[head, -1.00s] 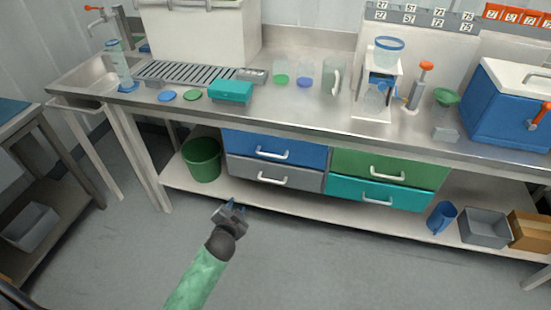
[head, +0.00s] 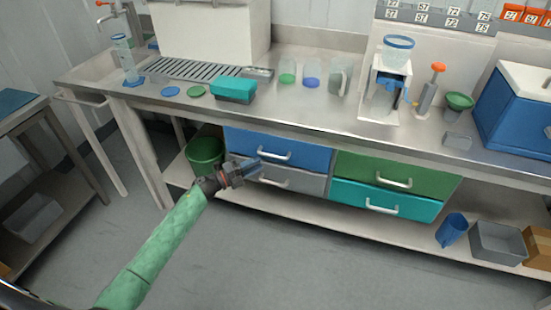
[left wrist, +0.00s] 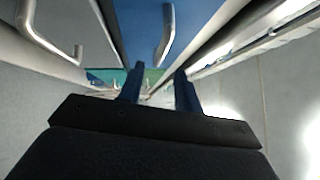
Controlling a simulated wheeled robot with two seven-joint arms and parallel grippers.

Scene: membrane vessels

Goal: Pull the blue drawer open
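The blue drawer (head: 305,148) sits under the bench top, flush above the grey drawer (head: 305,184), with its white bar handle (head: 274,155) across the front. My left gripper (head: 258,166) is in front of the drawers, just left of that handle. In the left wrist view its two blue fingertips (left wrist: 160,82) are spread apart with nothing between them. There the blue drawer (left wrist: 140,25) and its handle (left wrist: 167,35) lie beyond the fingers, apart from them. My right gripper is in neither view.
The grey drawer's handle (left wrist: 50,35) is close by at the left of the left wrist view. A green drawer (head: 420,176) and a teal drawer (head: 350,193) stand to the right. A green bin (head: 205,153) is at the left. The floor in front is clear.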

